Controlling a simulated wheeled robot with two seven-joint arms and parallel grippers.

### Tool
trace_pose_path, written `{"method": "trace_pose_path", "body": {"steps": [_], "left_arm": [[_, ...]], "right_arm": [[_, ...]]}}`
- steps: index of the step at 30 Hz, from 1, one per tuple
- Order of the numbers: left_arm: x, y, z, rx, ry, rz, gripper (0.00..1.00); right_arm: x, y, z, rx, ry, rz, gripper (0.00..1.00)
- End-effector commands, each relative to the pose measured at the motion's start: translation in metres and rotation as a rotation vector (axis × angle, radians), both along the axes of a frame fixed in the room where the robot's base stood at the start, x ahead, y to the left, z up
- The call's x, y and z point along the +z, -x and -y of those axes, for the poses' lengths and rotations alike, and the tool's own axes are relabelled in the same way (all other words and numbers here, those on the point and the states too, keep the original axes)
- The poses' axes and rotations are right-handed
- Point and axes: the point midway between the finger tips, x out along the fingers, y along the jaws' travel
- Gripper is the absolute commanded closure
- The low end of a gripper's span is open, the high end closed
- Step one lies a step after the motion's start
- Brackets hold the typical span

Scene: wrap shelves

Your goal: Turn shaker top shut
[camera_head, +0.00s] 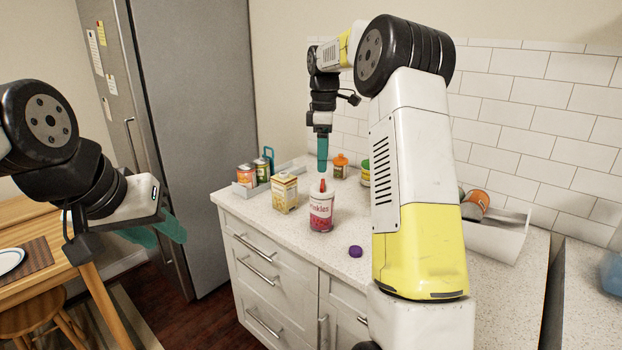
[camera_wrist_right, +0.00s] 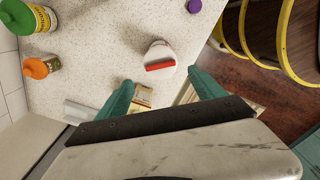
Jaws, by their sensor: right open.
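The shaker (camera_head: 321,213) is a white and pink-red container with lettering on its side. It stands upright on the counter. Its red top (camera_head: 322,185) stands up from the white lid; in the right wrist view it is a red bar (camera_wrist_right: 160,66) across the round white lid (camera_wrist_right: 160,52). My right gripper (camera_head: 322,152) is above the shaker, fingers down, apart from it. In the right wrist view its teal fingers (camera_wrist_right: 162,92) are spread with nothing held between them. My left gripper (camera_head: 155,232) hangs empty at the left, away from the counter; its finger gap is unclear.
A carton (camera_head: 285,194) stands left of the shaker, with a tray of cans (camera_head: 246,176) behind it. An orange-capped jar (camera_head: 340,167) and a green-capped jar (camera_head: 366,172) stand further back. A purple cap (camera_head: 355,251) lies in front, on otherwise clear counter.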

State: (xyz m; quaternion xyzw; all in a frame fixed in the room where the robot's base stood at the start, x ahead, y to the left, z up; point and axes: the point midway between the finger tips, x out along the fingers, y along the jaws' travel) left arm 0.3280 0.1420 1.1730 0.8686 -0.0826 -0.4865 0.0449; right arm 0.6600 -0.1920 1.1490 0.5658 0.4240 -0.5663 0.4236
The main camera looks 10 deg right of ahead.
Motion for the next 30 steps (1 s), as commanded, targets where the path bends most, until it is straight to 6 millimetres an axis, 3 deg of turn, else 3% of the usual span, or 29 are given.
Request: {"method": "trace_pose_path", "body": {"steps": [12, 23, 25, 30], "left_arm": [[0.0, 0.0, 0.0, 0.0, 0.0, 0.0, 0.64], [0.0, 0.0, 0.0, 0.0, 0.0, 0.0, 0.64], [0.0, 0.0, 0.0, 0.0, 0.0, 0.0, 0.64], [0.0, 0.0, 0.0, 0.0, 0.0, 0.0, 0.64]], "right_arm": [[-0.061, 0.001, 0.0, -0.002, 0.0, 0.0, 0.22], [-0.07, 0.001, 0.0, -0.002, 0.0, 0.002, 0.22], [-0.069, 0.001, 0.0, -0.002, 0.0, 0.002, 0.3], [-0.069, 0.001, 0.0, -0.002, 0.0, 0.002, 0.63]]}}
